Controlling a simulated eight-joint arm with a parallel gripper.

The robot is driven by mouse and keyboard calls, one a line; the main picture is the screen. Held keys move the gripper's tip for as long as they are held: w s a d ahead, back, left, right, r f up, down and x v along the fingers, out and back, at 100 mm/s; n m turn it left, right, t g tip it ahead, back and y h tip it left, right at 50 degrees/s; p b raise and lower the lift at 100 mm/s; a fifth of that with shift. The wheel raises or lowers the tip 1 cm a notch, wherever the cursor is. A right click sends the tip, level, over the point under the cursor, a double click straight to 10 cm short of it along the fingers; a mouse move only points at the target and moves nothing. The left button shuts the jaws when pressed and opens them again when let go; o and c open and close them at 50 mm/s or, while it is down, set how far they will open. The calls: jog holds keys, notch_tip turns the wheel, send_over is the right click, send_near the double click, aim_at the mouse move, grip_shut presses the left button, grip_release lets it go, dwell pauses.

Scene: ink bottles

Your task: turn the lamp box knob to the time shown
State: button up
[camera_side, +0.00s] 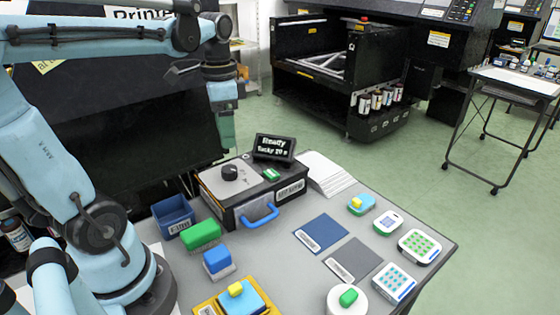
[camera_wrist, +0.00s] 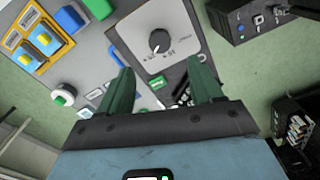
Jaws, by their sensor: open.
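The lamp box (camera_side: 245,208) is black with a pale top plate and a blue front handle. Its round black knob (camera_side: 230,173) stands on the plate; in the wrist view the knob (camera_wrist: 159,40) has a light mark toward the lower left, and the printed dial marks are too blurred to read surely. A small black display (camera_side: 274,148) behind the box appears to read "Ready" and "Tacky 20 s". My gripper (camera_side: 227,143) hangs above the knob, apart from it. In the wrist view its green fingers (camera_wrist: 162,68) are spread, with nothing between them.
A small green-topped piece (camera_side: 271,174) is beside the knob plate. A blue bin (camera_side: 173,214) and green block (camera_side: 201,234) stand left of the box. White sheets (camera_side: 327,172), blue and grey mats (camera_side: 321,233) and several small devices lie right.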

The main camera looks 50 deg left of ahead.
jog(key=shift+r, duration=1.25)
